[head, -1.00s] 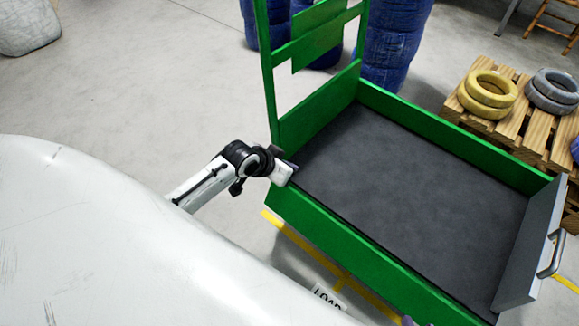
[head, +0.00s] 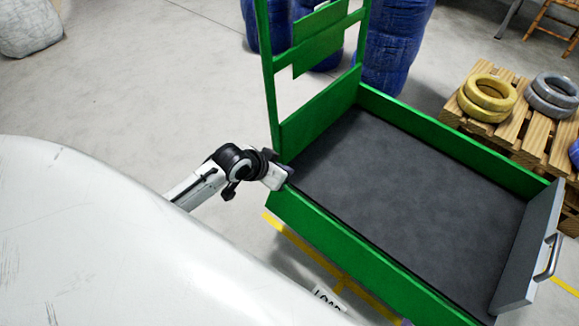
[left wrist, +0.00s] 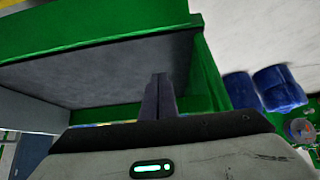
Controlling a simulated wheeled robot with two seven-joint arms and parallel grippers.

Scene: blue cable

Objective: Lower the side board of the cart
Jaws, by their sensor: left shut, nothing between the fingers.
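The green cart (head: 282,130) stands in front of me with a dark bed (head: 420,195). Its near side board (head: 335,245) is green and stands upright along the bed's near edge. My left gripper (head: 287,170) is shut and empty at the left end of this board, close to its top edge and the corner post. In the left wrist view its closed fingers (left wrist: 158,97) point toward the cart's green boards. Whether they touch the board is unclear. A small purplish bit (head: 406,322) at the bottom edge, by the board, may be my right gripper's tip; the rest is out of frame.
A grey end panel (head: 525,250) with a metal handle closes the cart's right end. Blue barrels (head: 395,45) stand behind the cart. A wooden pallet (head: 515,125) with yellow and grey rings is at the back right.

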